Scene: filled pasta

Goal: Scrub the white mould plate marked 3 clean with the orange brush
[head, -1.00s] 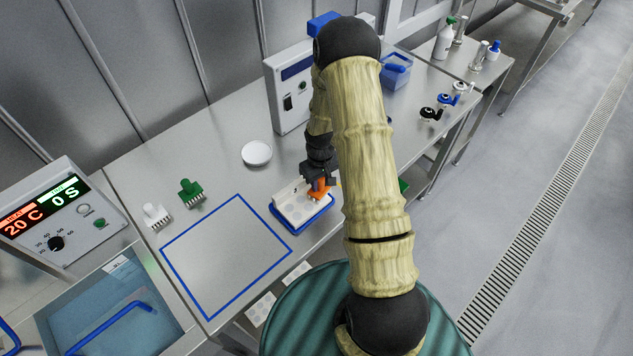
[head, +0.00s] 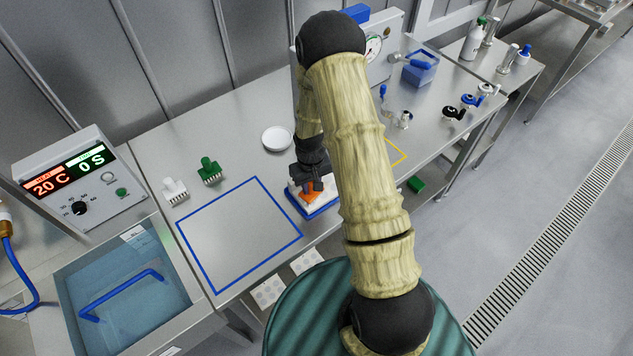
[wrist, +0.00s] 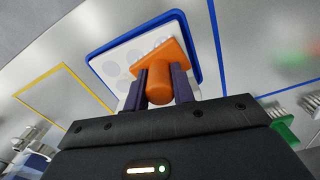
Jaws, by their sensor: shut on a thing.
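My gripper (head: 312,182) is shut on the orange brush (head: 309,194). In the wrist view, the brush (wrist: 159,85) sits with its handle between my two dark fingers (wrist: 160,88). The white mould plate (head: 294,197) lies in a blue-rimmed tray (head: 318,211) below the brush. In the wrist view, the plate (wrist: 122,58) shows round grey hollows, and the brush covers part of it. Whether the bristles touch the plate cannot be told. No number can be read on the plate.
A white brush (head: 174,190) and a green brush (head: 209,171) stand left of the tray. A round white dish (head: 277,139) is behind. The blue-outlined square (head: 240,235) is bare. A water basin (head: 120,290) with a blue handle lies at the left.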

